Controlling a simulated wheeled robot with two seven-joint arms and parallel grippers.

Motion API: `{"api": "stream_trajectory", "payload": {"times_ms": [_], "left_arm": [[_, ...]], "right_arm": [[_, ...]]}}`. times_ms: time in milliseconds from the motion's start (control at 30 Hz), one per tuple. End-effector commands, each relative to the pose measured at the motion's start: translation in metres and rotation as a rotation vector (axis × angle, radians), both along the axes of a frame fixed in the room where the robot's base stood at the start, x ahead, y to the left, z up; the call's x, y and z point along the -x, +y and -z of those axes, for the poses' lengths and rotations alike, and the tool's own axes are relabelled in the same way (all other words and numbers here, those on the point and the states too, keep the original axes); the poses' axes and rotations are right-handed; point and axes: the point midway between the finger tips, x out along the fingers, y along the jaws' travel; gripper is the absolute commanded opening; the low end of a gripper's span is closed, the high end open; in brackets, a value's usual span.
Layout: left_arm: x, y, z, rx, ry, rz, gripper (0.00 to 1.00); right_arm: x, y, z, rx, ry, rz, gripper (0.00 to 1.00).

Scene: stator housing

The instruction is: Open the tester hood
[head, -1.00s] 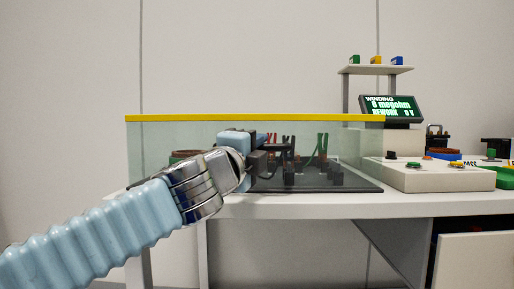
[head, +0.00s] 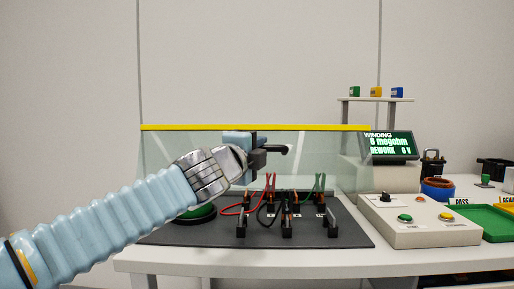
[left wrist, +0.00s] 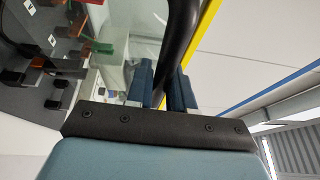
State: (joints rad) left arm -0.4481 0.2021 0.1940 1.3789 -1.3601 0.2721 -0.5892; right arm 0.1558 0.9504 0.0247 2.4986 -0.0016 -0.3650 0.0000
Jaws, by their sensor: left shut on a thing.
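The tester hood (head: 185,155) is a clear cover with a yellow top edge (head: 250,127). It stands raised and tilted above the dark tester base (head: 165,232), with the front of the base uncovered. My left gripper (head: 258,150) is at the hood's front, shut on the black hood handle (head: 280,149). In the left wrist view the handle (left wrist: 181,35) runs between the blue fingers of the left gripper (left wrist: 162,88), and the yellow edge shows beside it. My right gripper is in neither view.
Red, black and green leads with clips (head: 285,208) stand on the base, beside a green round part (head: 195,214). A button box (head: 420,222), a display (head: 390,145) and a green tray (head: 488,222) are at the right. A small shelf (head: 375,100) stands behind.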

Motion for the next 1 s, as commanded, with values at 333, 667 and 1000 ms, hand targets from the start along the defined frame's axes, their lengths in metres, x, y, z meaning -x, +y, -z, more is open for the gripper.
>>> {"api": "stream_trajectory", "payload": {"times_ms": [333, 667, 1000], "left_arm": [[-0.041, 0.001, -0.055, 0.003, -0.002, 0.0, 0.0], [-0.056, 0.001, -0.069, 0.0, -0.003, 0.0, 0.0], [-0.056, 0.001, -0.069, 0.0, -0.003, 0.0, 0.0]], "right_arm": [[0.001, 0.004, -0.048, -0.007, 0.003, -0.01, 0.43], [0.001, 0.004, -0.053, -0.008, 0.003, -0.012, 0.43], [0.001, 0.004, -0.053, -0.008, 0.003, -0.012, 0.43]]}}
